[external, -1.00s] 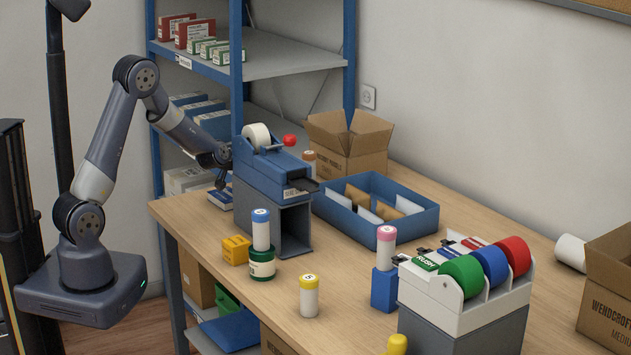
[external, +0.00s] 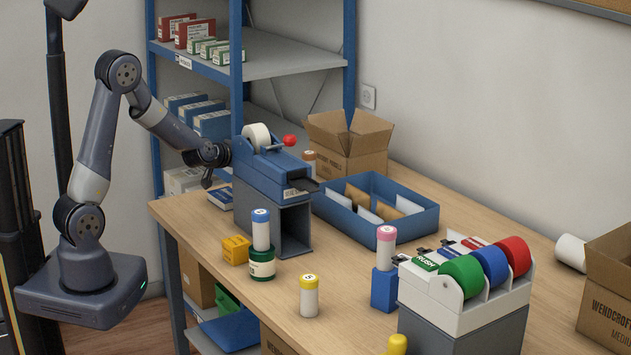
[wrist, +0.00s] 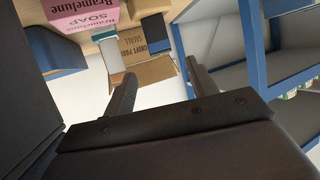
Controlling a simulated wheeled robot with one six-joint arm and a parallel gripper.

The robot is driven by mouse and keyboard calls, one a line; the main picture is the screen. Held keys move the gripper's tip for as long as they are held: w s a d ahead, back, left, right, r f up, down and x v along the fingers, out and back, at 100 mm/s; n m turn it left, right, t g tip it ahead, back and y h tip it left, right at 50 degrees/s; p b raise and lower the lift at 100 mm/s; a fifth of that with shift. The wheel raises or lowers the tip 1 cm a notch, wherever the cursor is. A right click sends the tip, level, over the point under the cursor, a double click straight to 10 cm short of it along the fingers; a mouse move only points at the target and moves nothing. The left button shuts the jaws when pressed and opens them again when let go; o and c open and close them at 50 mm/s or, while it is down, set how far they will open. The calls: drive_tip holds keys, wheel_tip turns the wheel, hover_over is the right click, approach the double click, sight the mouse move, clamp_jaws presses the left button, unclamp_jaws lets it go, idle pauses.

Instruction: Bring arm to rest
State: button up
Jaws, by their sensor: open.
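My arm is bent, with its upper joint raised and its forearm sloping down to the right. My gripper is at the left of the blue label machine (external: 272,172), above the counter's far left end, in the external view; its fingers are too small there to tell apart. In the wrist view my gripper (wrist: 161,88) has its two dark fingers apart, with nothing between them. Beyond the fingers, the wrist view shows a cardboard carton (wrist: 148,45) and a pink soap box (wrist: 82,12).
A blue shelf unit (external: 237,95) stands behind the arm. The counter (external: 350,305) holds a blue tray (external: 405,227), a tape-roll dispenser (external: 425,290), capped tubes, including one with a yellow cap (external: 309,298), and an open carton (external: 348,150).

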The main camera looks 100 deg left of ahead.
drive_tip(key=p+x, duration=0.1)
drive_tip(key=x, duration=1.1)
drive_tip(key=shift+a+f, duration=0.1)
drive_tip(key=shift+r, duration=0.65)
